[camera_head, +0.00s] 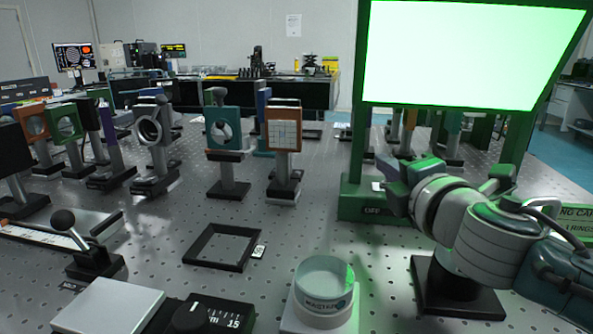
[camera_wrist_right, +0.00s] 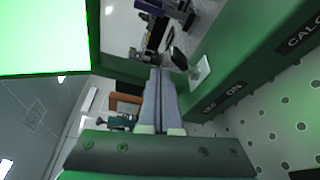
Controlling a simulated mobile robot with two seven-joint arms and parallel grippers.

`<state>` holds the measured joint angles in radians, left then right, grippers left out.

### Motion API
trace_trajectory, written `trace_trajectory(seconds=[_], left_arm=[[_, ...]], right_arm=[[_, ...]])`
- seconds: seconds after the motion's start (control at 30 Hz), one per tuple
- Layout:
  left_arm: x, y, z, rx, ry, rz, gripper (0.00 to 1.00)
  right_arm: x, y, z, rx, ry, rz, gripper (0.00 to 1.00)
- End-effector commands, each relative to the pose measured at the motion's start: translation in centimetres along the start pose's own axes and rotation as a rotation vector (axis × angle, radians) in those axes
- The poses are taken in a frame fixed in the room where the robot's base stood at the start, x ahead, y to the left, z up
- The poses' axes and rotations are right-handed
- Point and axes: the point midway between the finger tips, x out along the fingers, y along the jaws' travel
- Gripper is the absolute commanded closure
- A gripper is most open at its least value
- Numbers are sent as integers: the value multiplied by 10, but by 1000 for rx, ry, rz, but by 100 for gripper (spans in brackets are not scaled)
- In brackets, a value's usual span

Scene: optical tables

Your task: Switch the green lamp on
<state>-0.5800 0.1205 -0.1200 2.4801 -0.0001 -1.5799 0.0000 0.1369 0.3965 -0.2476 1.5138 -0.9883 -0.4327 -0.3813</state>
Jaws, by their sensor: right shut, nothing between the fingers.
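The green lamp has a tall green frame (camera_head: 356,120) with a large panel (camera_head: 470,52) glowing bright pale green; the panel (camera_wrist_right: 40,38) also glows in the right wrist view. Its green base (camera_head: 360,208) carries an OFF label, and the wrist view shows OFF and ON labels on the base (camera_wrist_right: 258,68). A small white switch plate (camera_wrist_right: 200,72) with a dark lever (camera_wrist_right: 179,59) sits on the base. My right gripper (camera_head: 386,167) is shut and empty, its fingertips (camera_wrist_right: 160,72) beside the lever; I cannot tell whether they touch. My left gripper is out of view.
A white round container (camera_head: 324,300) stands at front centre, with a black square frame (camera_head: 187,250) behind it. A lever on a black base (camera_head: 92,262) is at left. Several optic mounts (camera_head: 225,130) stand across the table. Perforated tabletop is clear around the middle.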

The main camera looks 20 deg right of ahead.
Motion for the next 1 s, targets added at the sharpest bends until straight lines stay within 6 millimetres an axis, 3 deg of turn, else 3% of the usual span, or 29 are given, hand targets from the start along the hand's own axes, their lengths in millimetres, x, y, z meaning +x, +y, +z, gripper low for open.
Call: trace_trajectory(seconds=[0.5, 0.7, 1.0], left_arm=[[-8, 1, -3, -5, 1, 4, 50], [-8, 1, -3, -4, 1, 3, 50], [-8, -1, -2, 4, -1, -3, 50]], right_arm=[[-83, -1, 0, 1, 1, -3, 100], [-96, 0, 0, -1, -1, -1, 100], [-96, 0, 0, -1, -1, 0, 100]])
